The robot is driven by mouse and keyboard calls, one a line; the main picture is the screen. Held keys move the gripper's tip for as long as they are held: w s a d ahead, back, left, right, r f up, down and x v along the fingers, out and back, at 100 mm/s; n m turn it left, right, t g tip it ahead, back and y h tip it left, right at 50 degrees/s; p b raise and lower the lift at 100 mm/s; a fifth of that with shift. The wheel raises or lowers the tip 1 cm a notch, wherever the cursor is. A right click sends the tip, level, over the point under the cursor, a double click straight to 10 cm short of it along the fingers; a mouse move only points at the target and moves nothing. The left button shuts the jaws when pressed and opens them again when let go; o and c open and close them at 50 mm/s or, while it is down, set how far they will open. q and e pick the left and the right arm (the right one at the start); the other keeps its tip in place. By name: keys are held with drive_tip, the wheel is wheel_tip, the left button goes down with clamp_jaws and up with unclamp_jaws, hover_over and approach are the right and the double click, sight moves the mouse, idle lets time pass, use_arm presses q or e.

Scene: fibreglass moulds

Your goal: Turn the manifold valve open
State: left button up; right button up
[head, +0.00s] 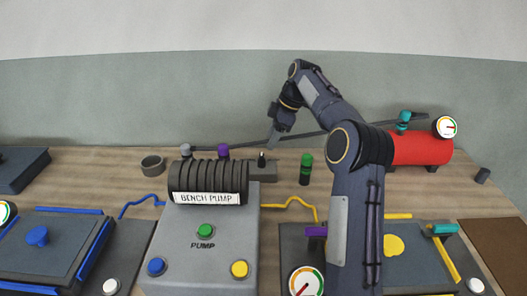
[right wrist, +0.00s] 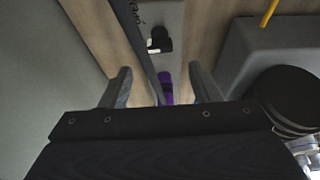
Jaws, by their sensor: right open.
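A grey manifold block (head: 263,174) sits behind the right end of the bench pump. A small black valve handle (head: 261,159) stands on it. In the right wrist view the black handle (right wrist: 160,41) is on a grey strip, near the lettering "OPEN". My right gripper (head: 275,139) is above and just behind the block, pointing down. In the wrist view its open fingers (right wrist: 160,80) are apart and empty, with the handle beyond the fingertips. My left gripper is out of view.
The bench pump (head: 208,183) stands in front of the block. A green-capped cylinder (head: 305,168) and a red tank (head: 420,148) are to the right. A dark pipe runs along the back.

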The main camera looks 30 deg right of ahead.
sight(262, 156)
drive_tip(key=x, duration=0.7)
drive_tip(key=shift+f+b, duration=0.15)
drive_tip(key=shift+b, duration=0.2)
drive_tip(key=shift+c, duration=0.3)
drive_tip(key=c, duration=0.9)
